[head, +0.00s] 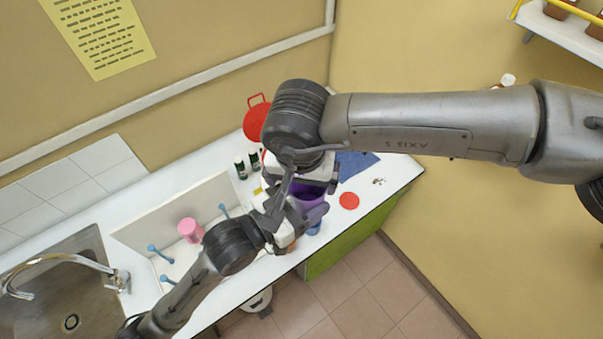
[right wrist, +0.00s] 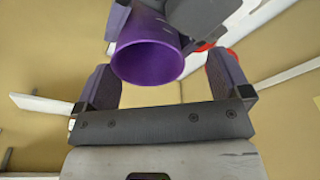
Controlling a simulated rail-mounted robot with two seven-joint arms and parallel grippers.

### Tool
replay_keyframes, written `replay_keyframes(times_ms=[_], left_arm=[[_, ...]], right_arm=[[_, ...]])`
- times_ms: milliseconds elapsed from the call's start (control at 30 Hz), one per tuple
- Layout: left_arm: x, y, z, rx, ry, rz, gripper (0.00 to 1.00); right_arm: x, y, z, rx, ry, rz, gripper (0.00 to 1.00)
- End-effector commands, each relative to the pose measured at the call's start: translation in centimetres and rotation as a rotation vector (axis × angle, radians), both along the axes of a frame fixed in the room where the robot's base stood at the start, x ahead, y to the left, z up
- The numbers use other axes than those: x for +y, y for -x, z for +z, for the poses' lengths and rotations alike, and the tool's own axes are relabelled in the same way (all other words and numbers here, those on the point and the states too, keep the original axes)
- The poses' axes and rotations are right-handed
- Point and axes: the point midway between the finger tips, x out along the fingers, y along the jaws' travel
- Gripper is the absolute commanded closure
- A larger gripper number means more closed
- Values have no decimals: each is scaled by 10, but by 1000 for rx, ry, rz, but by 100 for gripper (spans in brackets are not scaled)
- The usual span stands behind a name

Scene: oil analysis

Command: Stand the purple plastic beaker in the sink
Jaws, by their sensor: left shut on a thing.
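The purple plastic beaker (head: 309,194) is held up over the white counter, to the right of the middle in the head view. My left gripper (head: 292,213) is shut on it. In the right wrist view, the beaker (right wrist: 147,58) shows its open mouth, and part of my left gripper (right wrist: 205,18) shows beside it. My right gripper (right wrist: 164,68) is open, its two fingers spread with the beaker showing between them; I see no clear contact. In the head view my right arm partly hides the beaker. The grey sink (head: 88,282) with its tap (head: 70,259) is at the far left.
A white tray (head: 150,231) with blue pegs and a pink cup (head: 190,230) lies between sink and beaker. Dark bottles (head: 247,166), a red round-bodied item (head: 256,121), a blue mat (head: 360,162) and a red disc (head: 349,200) are on the counter.

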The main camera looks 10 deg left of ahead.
Motion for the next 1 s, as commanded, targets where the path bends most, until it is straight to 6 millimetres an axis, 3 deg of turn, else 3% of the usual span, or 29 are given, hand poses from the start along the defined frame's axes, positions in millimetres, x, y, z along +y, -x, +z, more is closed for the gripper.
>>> replay_keyframes(times_ms=[467,900,933,1000], left_arm=[[-3,2,1,0,3,-8,57],[-4,3,4,-8,9,-13,57],[-4,3,4,-8,9,-13,57],[-4,3,4,-8,9,-13,57]], right_arm=[[4,2,0,1,-9,6,51],[5,2,0,1,-10,10,48],[5,2,0,1,-10,10,22],[4,2,0,1,-9,8,15]])
